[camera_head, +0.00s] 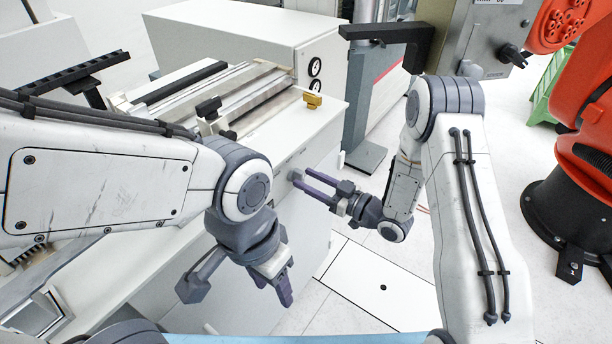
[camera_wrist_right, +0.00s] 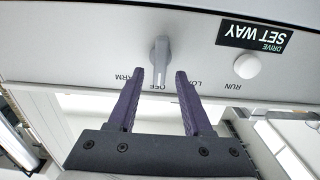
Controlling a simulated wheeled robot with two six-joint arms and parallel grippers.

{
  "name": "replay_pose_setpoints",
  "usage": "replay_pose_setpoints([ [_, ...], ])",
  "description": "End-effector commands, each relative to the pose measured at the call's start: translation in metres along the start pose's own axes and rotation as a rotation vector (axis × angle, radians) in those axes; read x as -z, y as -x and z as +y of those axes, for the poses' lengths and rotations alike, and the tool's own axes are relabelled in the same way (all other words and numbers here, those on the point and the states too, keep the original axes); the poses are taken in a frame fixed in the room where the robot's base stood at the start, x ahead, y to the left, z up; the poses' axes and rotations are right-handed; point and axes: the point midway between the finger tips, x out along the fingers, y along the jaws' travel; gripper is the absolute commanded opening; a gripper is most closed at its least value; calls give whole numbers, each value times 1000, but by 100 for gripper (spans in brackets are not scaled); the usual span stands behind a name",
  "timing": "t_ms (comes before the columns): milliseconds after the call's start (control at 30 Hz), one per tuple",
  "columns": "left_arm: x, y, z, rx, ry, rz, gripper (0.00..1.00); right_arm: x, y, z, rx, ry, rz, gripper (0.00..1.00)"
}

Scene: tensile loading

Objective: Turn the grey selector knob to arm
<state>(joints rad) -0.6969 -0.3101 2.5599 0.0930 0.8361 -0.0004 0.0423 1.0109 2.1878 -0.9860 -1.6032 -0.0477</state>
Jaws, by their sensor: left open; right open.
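The grey selector knob (camera_wrist_right: 161,54) is on the pale machine panel in the right wrist view. Its long grip lies in line with the OFF label, with ARM to the left and a partly hidden label to the right. The lettering appears upside down. My right gripper (camera_wrist_right: 159,74) is open, with one finger on each side of the knob's lower end and a gap to each. In the head view the right gripper (camera_head: 304,180) reaches left to the cabinet front, at the small knob (camera_head: 295,174). My left gripper (camera_head: 285,292) is open and empty, pointing down.
A round white button (camera_wrist_right: 247,66) above RUN and a black DRIVE SET WAY label (camera_wrist_right: 254,36) are right of the knob. A yellow block (camera_head: 312,100) sits on the machine top. A red robot arm (camera_head: 585,120) stands at the right. Floor is clear below my right gripper.

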Motion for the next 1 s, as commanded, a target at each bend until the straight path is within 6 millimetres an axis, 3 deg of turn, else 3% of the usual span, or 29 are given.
replay_pose_setpoints([
  [133, 0, 2, 0, 0, 0, 0, 50, 0, -12, 0, 1, 0, -1, 50],
  [433, 0, 2, 0, 0, 0, 0, 50, 0, -14, 0, -1, -1, -1, 50],
  [467, 0, 2, 0, 0, 0, 0, 50, 0, -14, 0, -1, -1, -1, 42],
  [567, 0, 2, 0, 0, 0, 0, 50, 0, -14, 0, -1, 0, -1, 4],
  [600, 0, 2, 0, 0, 0, 0, 50, 0, -14, 0, -1, -1, -1, 0],
  [1000, 0, 3, 0, 0, 0, 0, 50, 0, -14, 0, 0, -50, -1, 0],
])
